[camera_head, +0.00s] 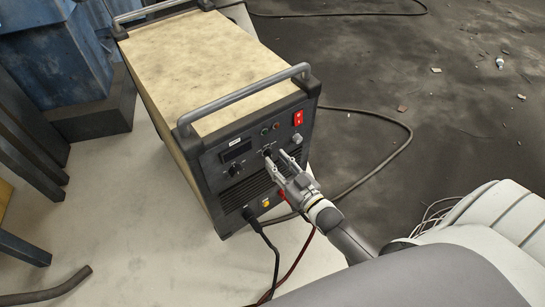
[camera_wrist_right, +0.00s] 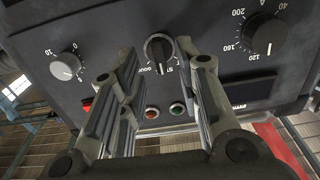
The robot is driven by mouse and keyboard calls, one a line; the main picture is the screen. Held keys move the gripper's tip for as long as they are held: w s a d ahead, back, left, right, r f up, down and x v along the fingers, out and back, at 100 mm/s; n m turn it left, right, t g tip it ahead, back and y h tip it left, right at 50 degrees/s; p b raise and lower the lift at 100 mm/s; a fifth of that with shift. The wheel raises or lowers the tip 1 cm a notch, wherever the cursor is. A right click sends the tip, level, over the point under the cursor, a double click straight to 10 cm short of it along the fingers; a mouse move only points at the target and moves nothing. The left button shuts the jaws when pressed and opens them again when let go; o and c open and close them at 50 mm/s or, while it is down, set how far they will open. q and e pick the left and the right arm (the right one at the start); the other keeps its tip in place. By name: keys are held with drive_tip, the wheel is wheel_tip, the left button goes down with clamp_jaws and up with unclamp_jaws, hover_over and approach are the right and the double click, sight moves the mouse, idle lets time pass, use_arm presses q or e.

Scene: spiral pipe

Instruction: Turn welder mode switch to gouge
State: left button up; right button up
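The welder (camera_head: 200,62) is a box with a tan top and a black front panel. Its mode switch (camera_wrist_right: 158,47) is a dark round knob, with part of the gouge lettering and other lettering just below it in the right wrist view. I cannot tell surely which label its pointer faces. My right gripper (camera_head: 276,172) is at the front panel; in the wrist view its two fingers (camera_wrist_right: 158,55) are spread, one on each side of the switch, with a gap to the knob. In the head view the gripper partly covers the switch. My left gripper is not in view.
A small dial (camera_wrist_right: 64,66) and a larger amperage dial (camera_wrist_right: 262,33) flank the switch. Red and green buttons (camera_wrist_right: 164,110) sit near it. A red power switch (camera_head: 298,118) is at the panel's upper right. Cables (camera_head: 270,255) hang from the front; blue containers (camera_head: 60,50) stand left.

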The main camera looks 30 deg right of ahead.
sight(269, 154)
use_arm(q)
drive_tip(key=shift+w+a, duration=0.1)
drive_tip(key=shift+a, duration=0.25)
use_arm(e)
drive_tip(key=shift+w+a, duration=0.2)
drive_tip(key=shift+w, duration=1.2)
drive_tip(key=shift+c, duration=0.3)
drive_tip(key=c, duration=0.6)
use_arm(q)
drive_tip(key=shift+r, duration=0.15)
use_arm(e)
drive_tip(key=shift+m, duration=0.4)
drive_tip(key=shift+m+p, duration=0.3)
drive_tip(key=shift+m, duration=0.3)
drive_tip(key=shift+d+m, duration=0.1)
drive_tip(key=shift+m, duration=1.1)
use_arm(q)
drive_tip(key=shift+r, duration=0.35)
use_arm(e)
drive_tip(key=m, duration=0.5)
drive_tip(key=shift+m, duration=0.3)
